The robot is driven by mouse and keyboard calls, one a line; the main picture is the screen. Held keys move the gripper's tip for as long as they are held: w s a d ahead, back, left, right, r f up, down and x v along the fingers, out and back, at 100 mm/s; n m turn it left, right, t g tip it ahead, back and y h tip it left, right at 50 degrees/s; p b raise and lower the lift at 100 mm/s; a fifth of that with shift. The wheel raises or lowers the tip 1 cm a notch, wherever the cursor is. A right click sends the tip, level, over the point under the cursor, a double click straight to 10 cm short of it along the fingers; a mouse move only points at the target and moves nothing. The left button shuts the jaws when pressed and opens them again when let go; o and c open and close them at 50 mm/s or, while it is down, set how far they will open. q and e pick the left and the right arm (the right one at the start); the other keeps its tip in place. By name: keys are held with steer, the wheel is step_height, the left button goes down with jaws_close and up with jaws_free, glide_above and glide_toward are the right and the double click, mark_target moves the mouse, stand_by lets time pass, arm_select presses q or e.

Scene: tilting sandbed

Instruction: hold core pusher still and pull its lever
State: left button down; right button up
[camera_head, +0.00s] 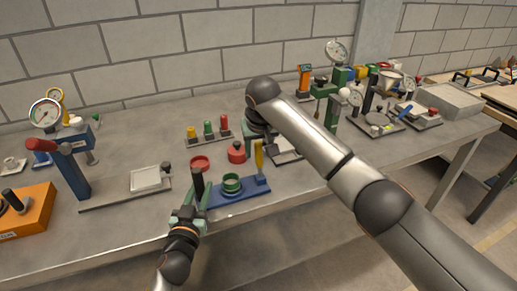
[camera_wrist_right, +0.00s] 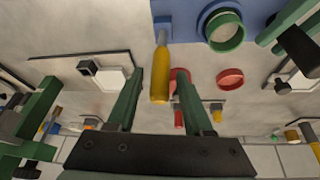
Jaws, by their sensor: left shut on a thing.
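The core pusher has a blue base (camera_head: 240,193), a green ring (camera_head: 231,184), a yellow lever (camera_head: 259,155) at its right end and a black upright grip (camera_head: 198,183) at its left. My left gripper (camera_head: 190,211) is shut on the black grip. The green ring (camera_wrist_right: 224,31) and yellow lever (camera_wrist_right: 161,72) also show in the right wrist view. My right gripper (camera_wrist_right: 159,80) is open, with the lever showing between its fingers. I cannot tell if they touch it. In the head view my right arm partly hides that gripper (camera_head: 262,131) above the lever.
A red ring (camera_head: 200,163) and a red knobbed part (camera_head: 237,153) lie behind the pusher. A stand with coloured plungers (camera_head: 208,130) is further back. A red-handled press (camera_head: 70,165) stands left. Dial-gauge stands (camera_head: 337,53) are at the back right.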

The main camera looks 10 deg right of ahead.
jaws_close()
stand_by(1.2)
